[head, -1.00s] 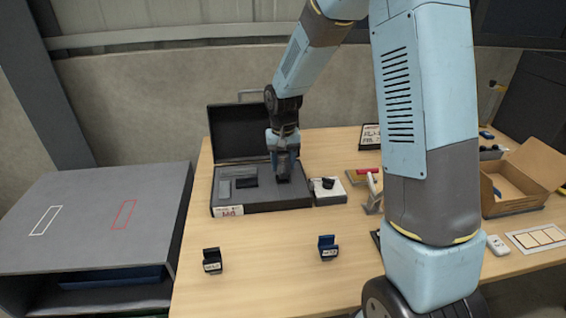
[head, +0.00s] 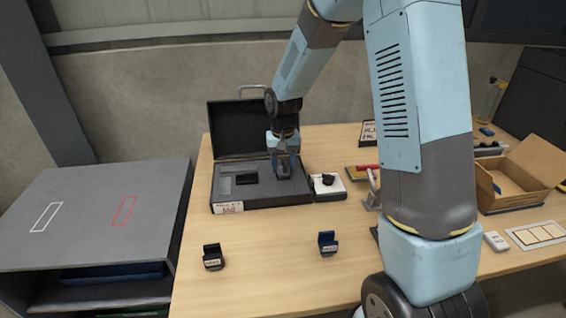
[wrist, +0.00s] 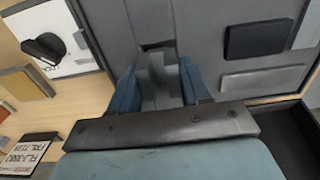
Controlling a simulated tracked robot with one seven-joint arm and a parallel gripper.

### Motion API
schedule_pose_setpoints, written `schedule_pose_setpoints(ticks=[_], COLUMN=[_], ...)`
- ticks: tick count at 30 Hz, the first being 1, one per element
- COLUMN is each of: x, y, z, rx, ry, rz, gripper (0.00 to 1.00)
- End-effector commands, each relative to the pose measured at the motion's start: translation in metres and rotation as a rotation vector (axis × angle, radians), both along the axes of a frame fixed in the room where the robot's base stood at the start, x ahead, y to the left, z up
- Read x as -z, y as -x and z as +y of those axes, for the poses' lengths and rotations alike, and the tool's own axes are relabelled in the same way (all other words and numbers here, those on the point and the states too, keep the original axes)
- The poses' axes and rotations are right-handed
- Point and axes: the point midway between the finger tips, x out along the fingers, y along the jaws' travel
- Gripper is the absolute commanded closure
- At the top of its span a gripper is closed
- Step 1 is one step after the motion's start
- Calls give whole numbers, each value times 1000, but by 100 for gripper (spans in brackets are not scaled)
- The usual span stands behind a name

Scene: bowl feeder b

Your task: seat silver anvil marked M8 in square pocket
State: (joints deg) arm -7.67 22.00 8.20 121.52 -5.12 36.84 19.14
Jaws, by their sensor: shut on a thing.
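My gripper (head: 284,175) is over the right part of the open case's grey foam (head: 262,196). In the wrist view its blue fingers (wrist: 160,85) are shut on a grey metal piece, the silver anvil (wrist: 160,72), standing between them. A dark square-edged opening (wrist: 153,46), which looks like the square pocket, shows in the foam just beyond the anvil's upper end. The anvil's underside is hidden, so I cannot tell whether it touches the foam. The M8 mark is not readable.
The foam also holds a black block (wrist: 257,39) and a flat grey bar (wrist: 265,76). The case's black lid (head: 238,128) stands open behind. A white box with a black knob (head: 327,184) sits close right. Two small blue-black holders (head: 213,257) (head: 328,243) stand in front.

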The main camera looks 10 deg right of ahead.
Motion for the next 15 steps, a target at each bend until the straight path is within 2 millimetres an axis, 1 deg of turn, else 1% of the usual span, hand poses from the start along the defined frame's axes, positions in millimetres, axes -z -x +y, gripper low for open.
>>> schedule_pose_setpoints(ticks=[15], x=[10], y=[0], z=[0], rx=[0], ry=[0], rz=[-1], gripper=[100])
